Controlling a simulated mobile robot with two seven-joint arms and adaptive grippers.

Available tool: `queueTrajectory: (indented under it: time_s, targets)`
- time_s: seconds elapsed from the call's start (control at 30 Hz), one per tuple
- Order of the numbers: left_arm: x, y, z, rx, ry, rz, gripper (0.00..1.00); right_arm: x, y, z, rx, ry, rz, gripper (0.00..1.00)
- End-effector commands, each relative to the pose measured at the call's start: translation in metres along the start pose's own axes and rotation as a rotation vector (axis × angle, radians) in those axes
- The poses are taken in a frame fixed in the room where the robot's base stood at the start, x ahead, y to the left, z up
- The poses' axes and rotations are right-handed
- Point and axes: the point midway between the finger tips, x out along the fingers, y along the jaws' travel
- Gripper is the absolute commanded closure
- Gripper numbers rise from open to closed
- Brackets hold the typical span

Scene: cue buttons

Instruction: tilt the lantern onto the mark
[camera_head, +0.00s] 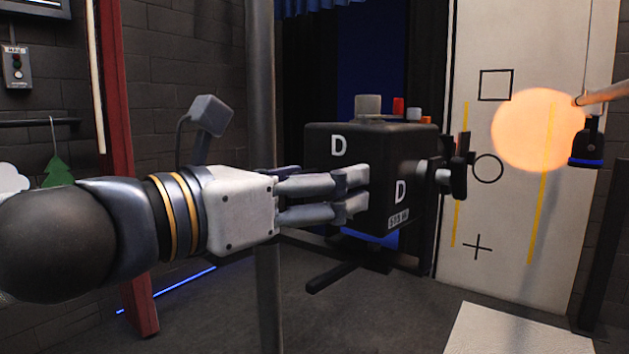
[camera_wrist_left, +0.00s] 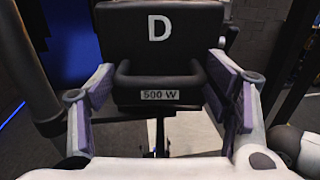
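The lantern (camera_head: 345,190) is a black box marked "D" on a stand in the middle of the head view, with its front facing right. Its rear, with a "500 W" label and a black handle (camera_wrist_left: 163,83), fills the upper middle of the left wrist view. My left gripper (camera_head: 357,193) is behind the lantern, its fingers spread on both sides of the handle; contact is unclear. My right gripper is not in view.
The board also carries a square mark (camera_head: 495,85), a cross mark (camera_head: 477,247) and yellow lines. A black and blue object (camera_head: 587,145) hangs at the right. A grey pole (camera_head: 262,90) stands behind my left arm. A red post (camera_head: 128,150) is at the left.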

Motion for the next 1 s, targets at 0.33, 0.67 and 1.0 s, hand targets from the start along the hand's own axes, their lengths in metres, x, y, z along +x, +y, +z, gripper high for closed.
queueTrajectory:
  time_s: [0.33, 0.67, 1.0]
  targets:
    - [0.0, 0.0, -0.008, -0.001, 0.003, -0.002, 0.82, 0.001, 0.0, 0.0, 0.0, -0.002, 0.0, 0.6]
    - [0.002, -0.001, -0.025, -0.005, 0.013, -0.004, 0.81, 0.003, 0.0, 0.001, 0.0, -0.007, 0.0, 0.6]
    - [0.002, 0.0, -0.021, -0.003, 0.006, -0.001, 0.21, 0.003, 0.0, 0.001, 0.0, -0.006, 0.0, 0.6]
